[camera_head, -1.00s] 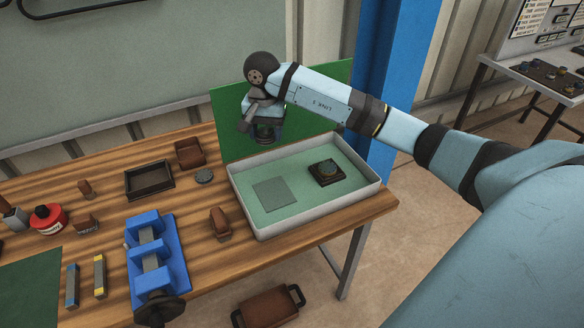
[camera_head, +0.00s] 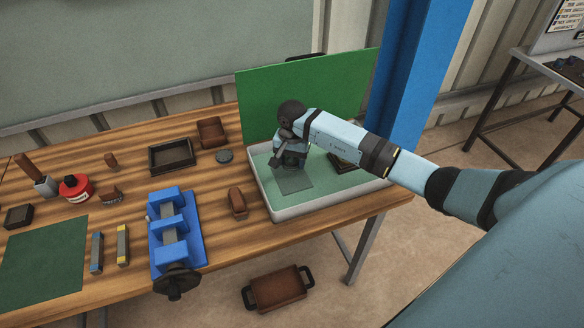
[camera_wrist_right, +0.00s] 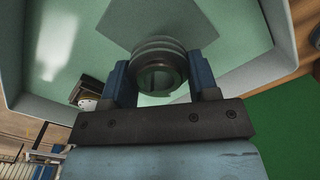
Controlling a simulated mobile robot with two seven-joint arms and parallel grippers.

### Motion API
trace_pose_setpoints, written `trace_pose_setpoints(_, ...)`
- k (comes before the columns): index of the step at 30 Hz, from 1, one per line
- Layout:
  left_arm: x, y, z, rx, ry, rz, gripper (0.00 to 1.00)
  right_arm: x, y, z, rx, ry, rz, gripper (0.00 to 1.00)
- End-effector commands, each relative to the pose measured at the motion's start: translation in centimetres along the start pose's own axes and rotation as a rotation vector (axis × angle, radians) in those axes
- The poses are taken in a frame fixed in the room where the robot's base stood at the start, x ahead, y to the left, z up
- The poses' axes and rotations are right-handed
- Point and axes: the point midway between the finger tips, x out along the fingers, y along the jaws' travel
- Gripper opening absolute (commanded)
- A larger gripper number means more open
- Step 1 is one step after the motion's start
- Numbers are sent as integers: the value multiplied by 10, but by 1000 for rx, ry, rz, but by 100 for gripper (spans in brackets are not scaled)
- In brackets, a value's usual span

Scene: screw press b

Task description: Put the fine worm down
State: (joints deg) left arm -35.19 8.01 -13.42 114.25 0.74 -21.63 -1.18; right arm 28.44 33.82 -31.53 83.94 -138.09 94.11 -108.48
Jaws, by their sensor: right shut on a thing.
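The fine worm (camera_wrist_right: 160,68), a dark grey ridged cylinder with a round end facing the camera, is between the two blue fingers of my right gripper (camera_wrist_right: 162,80). The gripper is shut on it. In the head view my right gripper (camera_head: 290,161) is low over the left back part of the white tray (camera_head: 329,206), and the worm is mostly hidden there. The tray has a green floor with a flat grey-green square (camera_head: 293,181) on it. I cannot tell whether the worm touches the floor. My left gripper is not in view.
A dark square block (camera_head: 343,161) is in the tray, partly behind my arm. A green panel (camera_head: 305,95) stands behind the tray. Left of the tray are a brown block (camera_head: 237,201), a grey disc (camera_head: 224,156), a dark open box (camera_head: 171,156) and a blue vise (camera_head: 174,232).

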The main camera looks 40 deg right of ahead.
Motion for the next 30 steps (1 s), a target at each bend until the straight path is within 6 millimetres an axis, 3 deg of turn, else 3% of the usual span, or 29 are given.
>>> trace_pose_setpoints(9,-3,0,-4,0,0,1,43,39,0,0,2,-2,0,20)
trace_pose_setpoints(20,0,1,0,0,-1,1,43,45,0,0,0,2,0,20)
trace_pose_setpoints(21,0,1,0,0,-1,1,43,46,0,0,0,1,1,57)
trace_pose_setpoints(24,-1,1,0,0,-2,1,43,44,0,0,0,0,1,80)
trace_pose_setpoints(30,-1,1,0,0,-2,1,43,44,0,0,0,0,0,80)
